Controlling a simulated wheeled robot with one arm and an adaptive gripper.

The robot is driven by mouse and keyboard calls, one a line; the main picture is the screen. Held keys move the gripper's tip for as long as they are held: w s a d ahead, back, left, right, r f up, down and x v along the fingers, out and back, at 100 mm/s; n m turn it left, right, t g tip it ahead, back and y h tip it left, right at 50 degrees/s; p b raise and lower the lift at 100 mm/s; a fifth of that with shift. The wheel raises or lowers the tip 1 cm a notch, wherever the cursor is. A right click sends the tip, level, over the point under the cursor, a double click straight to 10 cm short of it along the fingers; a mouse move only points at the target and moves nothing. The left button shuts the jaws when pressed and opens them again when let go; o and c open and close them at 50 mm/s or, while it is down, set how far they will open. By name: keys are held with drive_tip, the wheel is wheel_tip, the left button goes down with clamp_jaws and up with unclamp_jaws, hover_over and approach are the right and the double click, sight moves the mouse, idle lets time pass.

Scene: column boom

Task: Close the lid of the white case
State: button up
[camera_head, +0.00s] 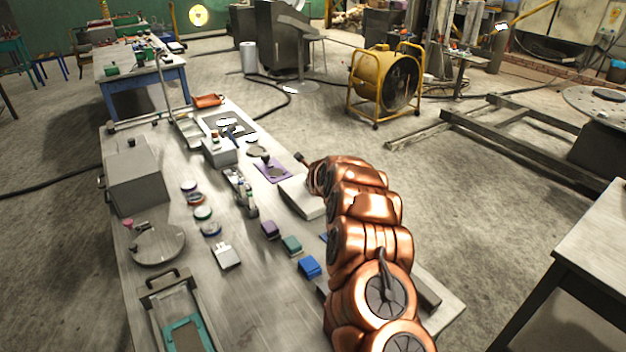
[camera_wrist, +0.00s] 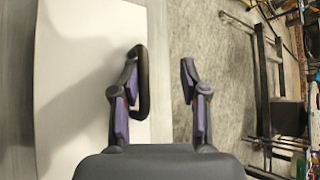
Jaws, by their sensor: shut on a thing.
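The white case (camera_head: 301,198) stands at the right edge of the long table, partly hidden behind my copper-coloured arm. In the wrist view its broad pale face (camera_wrist: 85,75) fills the left side, with a dark loop handle (camera_wrist: 144,80) along its right edge. My gripper (camera_wrist: 160,78) is at this handle, with the left finger against it and the right finger over the floor side. My arm hides most of the gripper in the head view. I cannot tell the lid's angle.
The long table (camera_head: 285,322) also holds a grey box (camera_head: 137,178), a round plate (camera_head: 157,244), a blue block (camera_head: 310,266), a green block (camera_head: 291,245) and a purple mat (camera_head: 273,170). A yellow fan (camera_head: 385,82) stands on the floor beyond.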

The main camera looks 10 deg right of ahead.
drive_tip(key=shift+a+f, duration=0.1)
drive_tip(key=shift+a, duration=0.1)
drive_tip(key=shift+s+a, duration=0.1)
drive_tip(key=shift+a, duration=0.05)
drive_tip(key=shift+v, duration=1.2)
drive_tip(key=shift+s+r, duration=0.4)
drive_tip(key=shift+s, duration=0.1)
drive_tip(key=shift+v, duration=4.15)
